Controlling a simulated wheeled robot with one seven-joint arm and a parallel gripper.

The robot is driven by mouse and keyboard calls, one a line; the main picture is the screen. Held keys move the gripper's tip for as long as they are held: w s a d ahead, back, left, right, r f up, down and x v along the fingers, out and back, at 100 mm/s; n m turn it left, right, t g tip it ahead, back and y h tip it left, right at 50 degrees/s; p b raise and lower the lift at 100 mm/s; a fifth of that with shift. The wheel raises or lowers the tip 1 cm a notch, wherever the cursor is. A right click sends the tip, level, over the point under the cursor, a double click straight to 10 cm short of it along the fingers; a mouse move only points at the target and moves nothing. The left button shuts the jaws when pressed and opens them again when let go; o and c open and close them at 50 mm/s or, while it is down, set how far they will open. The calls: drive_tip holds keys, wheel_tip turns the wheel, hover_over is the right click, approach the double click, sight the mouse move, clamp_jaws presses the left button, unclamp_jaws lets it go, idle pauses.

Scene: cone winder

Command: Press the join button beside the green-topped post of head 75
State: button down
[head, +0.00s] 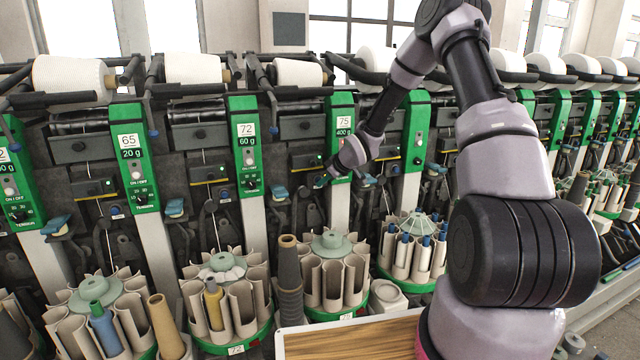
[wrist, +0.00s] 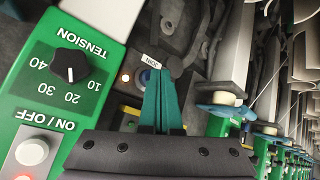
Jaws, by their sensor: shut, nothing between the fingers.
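In the wrist view a green post face (wrist: 55,75) with TENSION dial and ON/OFF button fills the left. My gripper (head: 321,182) is shut and empty in front of that head, beside the post. In the wrist view its teal fingers (wrist: 165,78) point at the panel, close to a white JOIN label (wrist: 150,62). A small lit round spot (wrist: 125,77) shows left of the fingertips.
Post 72 (head: 246,140) stands to the left, with more heads on both sides. Below are round magazines of tubes (head: 332,275) and a grey cone stack (head: 289,280). A wooden-topped surface (head: 350,340) lies at the front. A blue lever (wrist: 225,110) is right of the fingers.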

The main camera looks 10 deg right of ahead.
drive_tip(key=shift+s, duration=0.1)
drive_tip(key=shift+s+d, duration=0.15)
drive_tip(key=shift+s, duration=0.6)
drive_tip(key=shift+s, duration=0.1)
drive_tip(key=s, duration=0.2)
drive_tip(key=s+d, duration=0.1)
drive_tip(key=s, duration=0.1)
drive_tip(key=shift+s, duration=0.35)
idle(0.5)
